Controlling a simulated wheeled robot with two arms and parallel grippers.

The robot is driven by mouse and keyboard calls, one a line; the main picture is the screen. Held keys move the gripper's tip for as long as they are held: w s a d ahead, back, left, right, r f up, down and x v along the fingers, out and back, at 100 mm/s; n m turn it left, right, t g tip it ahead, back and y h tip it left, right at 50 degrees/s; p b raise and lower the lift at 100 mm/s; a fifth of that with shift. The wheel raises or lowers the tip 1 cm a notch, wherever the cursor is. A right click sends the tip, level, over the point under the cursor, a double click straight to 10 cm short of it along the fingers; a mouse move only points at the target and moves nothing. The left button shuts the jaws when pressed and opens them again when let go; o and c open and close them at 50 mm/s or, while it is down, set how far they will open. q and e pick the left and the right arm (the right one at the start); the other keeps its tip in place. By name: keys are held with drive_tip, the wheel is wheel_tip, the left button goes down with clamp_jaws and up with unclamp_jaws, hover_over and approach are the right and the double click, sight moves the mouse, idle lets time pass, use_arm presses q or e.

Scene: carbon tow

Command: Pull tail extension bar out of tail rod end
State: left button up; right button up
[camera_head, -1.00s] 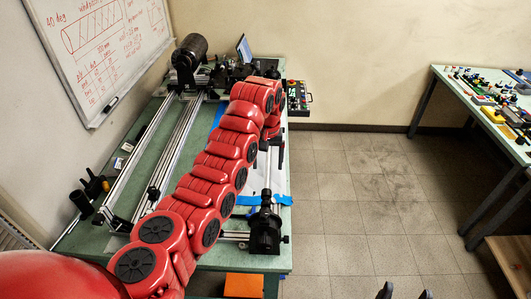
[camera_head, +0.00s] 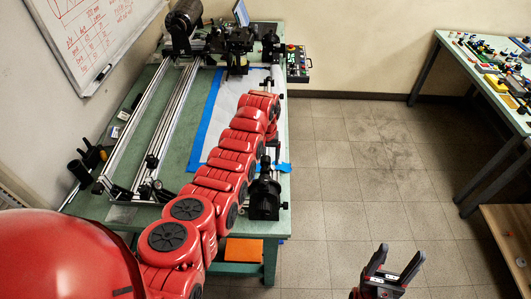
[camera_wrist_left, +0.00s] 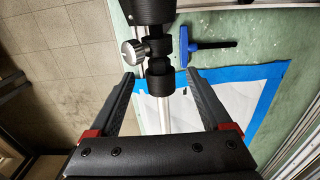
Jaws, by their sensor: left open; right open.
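In the left wrist view a silver bar (camera_wrist_left: 165,116), apparently the tail extension bar, runs down from a black collar (camera_wrist_left: 160,76), apparently the tail rod end. A silver thumbscrew (camera_wrist_left: 134,52) sticks out of the black fitting above it. My left gripper (camera_wrist_left: 160,79) is open, with one finger on each side of the collar and bar and gaps between. In the head view my red left arm hides most of this spot; the black tailstock (camera_head: 265,197) stands just nearer. My right gripper (camera_head: 398,260) is open and empty over the floor at lower right.
A blue-handled tool (camera_wrist_left: 207,55) lies on the green table close to the fitting. Paper edged with blue tape (camera_head: 204,130) covers part of the table. Long rails (camera_head: 170,115) run along its left. Tiled floor (camera_head: 350,180) is free at the right.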

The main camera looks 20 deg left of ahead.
use_arm(q)
drive_tip(key=shift+f, duration=0.1)
clamp_jaws()
drive_tip(key=c, duration=0.8)
unclamp_jaws()
clamp_jaws()
drive_tip(key=shift+w+a+f+b, duration=0.15)
drive_tip(key=shift+w+b, duration=0.1)
drive_tip(key=shift+b, duration=0.7)
drive_tip(key=shift+w+a+b, duration=0.1)
drive_tip(key=shift+w+b, duration=0.2)
drive_tip(key=shift+b, duration=0.5)
drive_tip(key=shift+w+a+b, duration=0.2)
drive_tip(key=shift+w+b, duration=0.35)
drive_tip(key=shift+b, duration=1.7)
drive_tip(key=shift+w+b, duration=0.2)
drive_tip(key=shift+b, duration=2.35)
